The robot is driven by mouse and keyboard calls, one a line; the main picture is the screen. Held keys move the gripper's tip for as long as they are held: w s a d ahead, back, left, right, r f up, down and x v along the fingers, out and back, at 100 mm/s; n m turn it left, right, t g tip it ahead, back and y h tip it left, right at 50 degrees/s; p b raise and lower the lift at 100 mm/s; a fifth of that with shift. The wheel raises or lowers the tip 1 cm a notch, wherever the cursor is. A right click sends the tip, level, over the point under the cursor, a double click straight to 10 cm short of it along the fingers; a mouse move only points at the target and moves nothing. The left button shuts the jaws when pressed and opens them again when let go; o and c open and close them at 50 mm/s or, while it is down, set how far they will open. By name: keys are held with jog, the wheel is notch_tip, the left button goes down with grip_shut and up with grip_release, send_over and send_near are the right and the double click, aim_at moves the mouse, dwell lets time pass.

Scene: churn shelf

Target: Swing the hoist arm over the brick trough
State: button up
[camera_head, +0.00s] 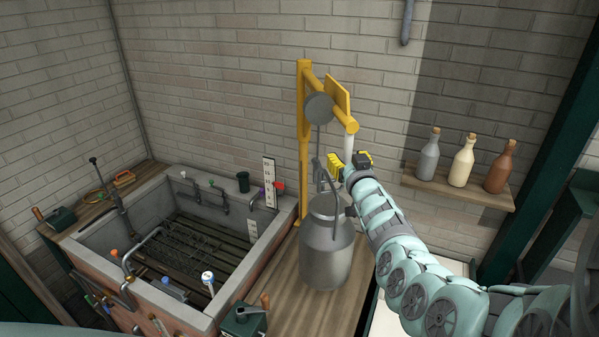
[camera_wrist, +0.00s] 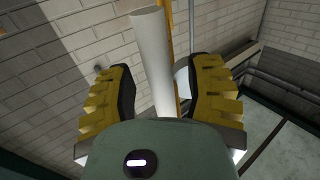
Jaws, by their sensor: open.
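The yellow hoist has an upright post (camera_head: 304,150) against the brick wall and a yellow hoist arm (camera_head: 333,98) that points towards the front right. A pale handle hangs from the arm's end (camera_head: 349,142). A grey metal churn (camera_head: 327,246) stands on the wooden bench below the hoist. The brick trough (camera_head: 265,240) is to the left, with a slatted floor. My gripper (camera_head: 349,163) is at the pale handle. In the wrist view the handle (camera_wrist: 152,60) runs between the two open yellow-padded jaws (camera_wrist: 155,95), with gaps on both sides.
A wall shelf (camera_head: 455,185) with three bottles is at the right. A white scale board (camera_head: 270,182) stands at the trough's back right corner. Pipes and taps (camera_head: 140,250) line the trough's rim. A green box (camera_head: 243,320) sits at the bench's front left.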

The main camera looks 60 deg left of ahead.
jog(key=shift+s, duration=0.1)
grip_shut()
dwell(0.3)
